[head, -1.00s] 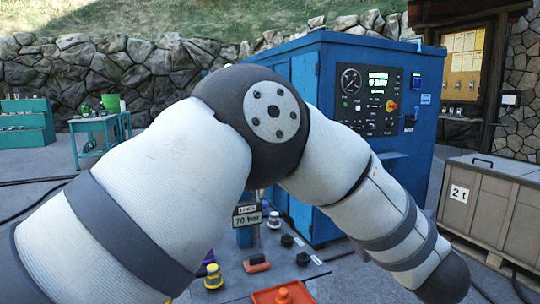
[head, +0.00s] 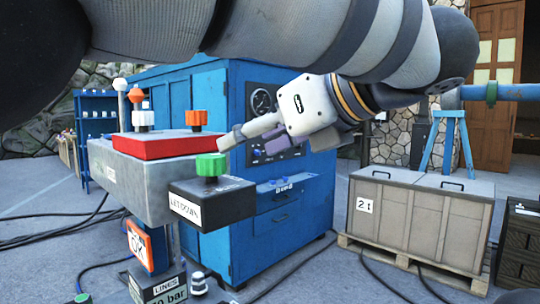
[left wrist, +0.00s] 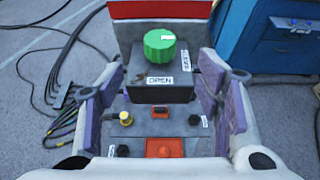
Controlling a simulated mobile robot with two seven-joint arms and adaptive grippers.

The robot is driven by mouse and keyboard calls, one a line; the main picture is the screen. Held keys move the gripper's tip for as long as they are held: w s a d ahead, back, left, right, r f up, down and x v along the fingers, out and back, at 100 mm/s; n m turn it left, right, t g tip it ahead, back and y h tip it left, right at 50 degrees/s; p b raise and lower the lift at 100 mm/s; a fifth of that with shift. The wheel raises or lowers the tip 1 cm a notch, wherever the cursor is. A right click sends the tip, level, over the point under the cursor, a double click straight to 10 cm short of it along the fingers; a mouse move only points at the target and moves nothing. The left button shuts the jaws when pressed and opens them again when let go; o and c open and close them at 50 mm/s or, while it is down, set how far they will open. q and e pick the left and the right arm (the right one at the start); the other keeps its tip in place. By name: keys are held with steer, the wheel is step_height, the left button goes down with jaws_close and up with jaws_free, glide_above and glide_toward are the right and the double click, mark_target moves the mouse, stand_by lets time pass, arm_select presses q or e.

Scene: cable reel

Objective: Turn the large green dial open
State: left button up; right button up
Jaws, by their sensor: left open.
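The large green dial (head: 210,166) sits on top of a dark box (head: 213,202) that carries a white label on its side. It also shows in the left wrist view (left wrist: 160,47), with a white mark on its top. There, a label reading OPEN (left wrist: 160,80) lies in front of it and another label to its right. My left gripper (head: 240,145) is open and empty, close to the right of the dial in the head view. In the left wrist view its two fingers (left wrist: 155,95) are spread below the dial, apart from it. My right gripper is out of view.
A red block (head: 160,145) with an orange knob (head: 196,118) stands beside the dial on a grey stand. Black knobs, a yellow knob (left wrist: 125,117) and an orange plate (left wrist: 164,148) lie lower down. A blue cabinet (head: 285,215) stands behind. Cables cross the floor.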

mark_target(217, 157)
arm_select(q)
steer(key=x, duration=1.2)
steer(key=shift+r, duration=0.1)
steer(key=shift+c, duration=0.4)
steer(key=c, duration=1.1)
